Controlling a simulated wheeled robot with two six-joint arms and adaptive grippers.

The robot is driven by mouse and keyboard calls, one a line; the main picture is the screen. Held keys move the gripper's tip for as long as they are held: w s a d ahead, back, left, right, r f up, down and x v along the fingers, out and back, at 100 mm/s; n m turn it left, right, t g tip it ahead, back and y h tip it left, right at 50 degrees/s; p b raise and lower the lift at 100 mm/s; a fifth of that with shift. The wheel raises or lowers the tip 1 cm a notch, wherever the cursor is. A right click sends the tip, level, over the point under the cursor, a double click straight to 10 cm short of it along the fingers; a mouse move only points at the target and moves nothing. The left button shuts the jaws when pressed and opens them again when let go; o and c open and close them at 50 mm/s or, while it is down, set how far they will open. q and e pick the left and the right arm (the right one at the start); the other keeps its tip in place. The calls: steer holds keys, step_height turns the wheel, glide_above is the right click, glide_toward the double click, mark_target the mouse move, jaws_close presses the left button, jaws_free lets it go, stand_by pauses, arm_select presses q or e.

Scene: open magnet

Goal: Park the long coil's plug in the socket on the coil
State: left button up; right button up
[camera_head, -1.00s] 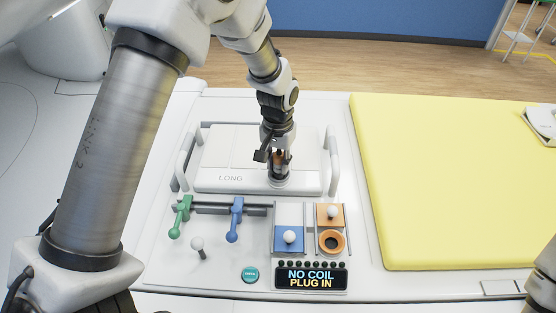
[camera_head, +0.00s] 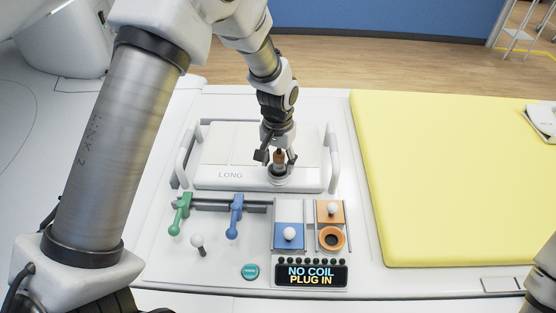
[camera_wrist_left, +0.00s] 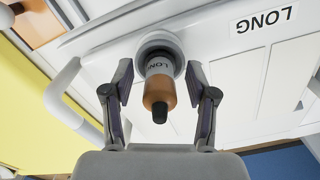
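The long coil (camera_head: 215,145) is a white slab marked LONG with a handle at each side, lying on the white table. Its plug (camera_head: 279,158), orange-brown with a dark tip and a label reading LONG, stands in the round socket (camera_head: 277,178) on the coil. The plug (camera_wrist_left: 160,88) and the socket rim (camera_wrist_left: 158,45) show in the left wrist view too. My left gripper (camera_wrist_left: 160,100) is open, with a finger on each side of the plug and a gap to both. It also shows in the head view (camera_head: 277,158). My right gripper is out of view.
In front of the coil are a green lever (camera_head: 180,215), a blue lever (camera_head: 236,215), a blue slide panel (camera_head: 289,236), an orange ring socket (camera_head: 331,239) and a display (camera_head: 311,275) reading NO COIL PLUG IN. A yellow mattress (camera_head: 450,180) lies to the right.

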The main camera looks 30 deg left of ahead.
mark_target(278, 154)
arm_select(q)
steer(key=shift+r, duration=0.1)
step_height(278, 154, up, 12)
steer(key=shift+f, duration=0.1)
stand_by(0.4)
